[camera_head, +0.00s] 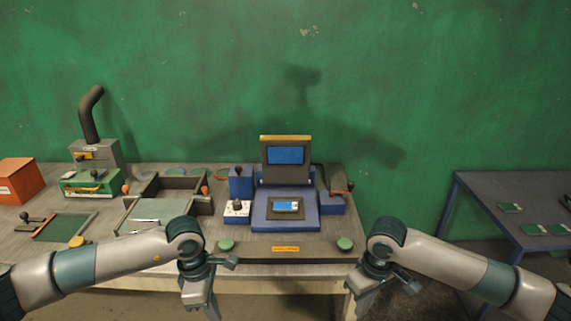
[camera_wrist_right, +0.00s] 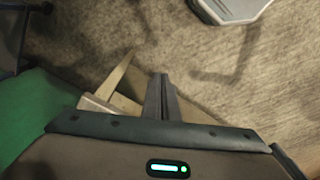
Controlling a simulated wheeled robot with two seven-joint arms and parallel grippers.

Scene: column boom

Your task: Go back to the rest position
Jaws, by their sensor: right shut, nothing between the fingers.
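My right gripper (camera_head: 362,305) hangs low in front of the workbench's (camera_head: 190,248) front edge, right of the middle. In the right wrist view its fingers (camera_wrist_right: 161,97) are together with nothing between them, above a grey-brown floor. My left gripper (camera_head: 203,305) hangs in front of the bench, left of the middle, and points down. The bottom edge of the head view cuts it off, and I cannot tell if its jaws are open. Both arms are bent, apart from each other.
A blue machine (camera_head: 285,224) with a raised, screened lid stands mid-bench, between two green buttons (camera_head: 226,244) (camera_head: 345,243). Trays and an orange box (camera_head: 19,181) are at left. A side table (camera_head: 490,190) with green boards stands right, past a floor gap.

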